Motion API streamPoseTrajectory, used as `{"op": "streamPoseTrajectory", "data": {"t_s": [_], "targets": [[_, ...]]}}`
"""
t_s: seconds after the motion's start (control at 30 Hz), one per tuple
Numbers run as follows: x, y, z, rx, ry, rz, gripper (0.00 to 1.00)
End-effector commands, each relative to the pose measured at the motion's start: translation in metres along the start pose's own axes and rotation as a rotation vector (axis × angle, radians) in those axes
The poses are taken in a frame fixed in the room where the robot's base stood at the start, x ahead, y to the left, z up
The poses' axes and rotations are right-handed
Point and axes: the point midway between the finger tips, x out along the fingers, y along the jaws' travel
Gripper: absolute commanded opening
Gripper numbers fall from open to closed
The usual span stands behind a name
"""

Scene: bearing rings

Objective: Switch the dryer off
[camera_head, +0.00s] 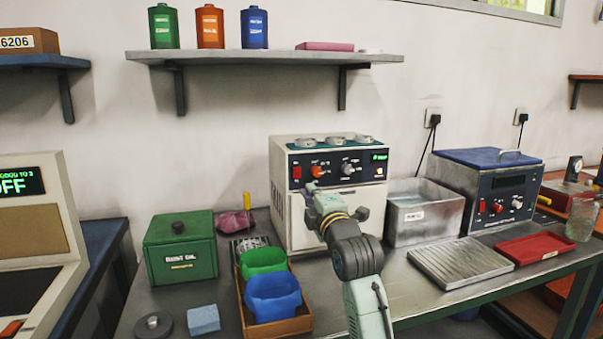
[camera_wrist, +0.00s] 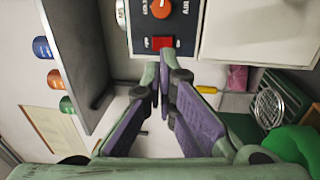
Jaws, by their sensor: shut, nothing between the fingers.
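The dryer (camera_head: 348,205) is a cream box on the bench with a dark control panel across its upper front. The panel has a red switch (camera_head: 297,173) at its left end, an orange knob (camera_head: 317,171) and a small lit green display (camera_head: 379,156). My gripper (camera_head: 311,188) is shut and empty in front of the dryer, just below and right of the red switch. In the wrist view the fingertips (camera_wrist: 159,72) point towards the red switch (camera_wrist: 162,43), with the orange knob (camera_wrist: 162,8) beyond it. I cannot tell whether they touch the switch.
A green rust oil box (camera_head: 180,250) and an orange tray (camera_head: 280,328) with green and blue bins stand left of my arm. A metal tank (camera_head: 425,225) and a blue-lidded machine (camera_head: 495,195) stand right. A shelf (camera_head: 250,57) hangs above.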

Motion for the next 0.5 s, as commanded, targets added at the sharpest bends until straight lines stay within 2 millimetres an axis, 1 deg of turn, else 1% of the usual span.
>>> {"op": "streamPoseTrajectory", "data": {"t_s": [0.03,0.2,0.33,0.5], "targets": [[0.013,0.004,-0.001,0.002,0.002,-0.003,0.0],[0.049,0.003,-0.001,0.0,0.001,-0.003,0.0],[0.07,0.003,-0.001,0.0,0.001,-0.003,0.0],[0.086,0.001,0.0,0.0,0.001,-0.001,0.0]]}}
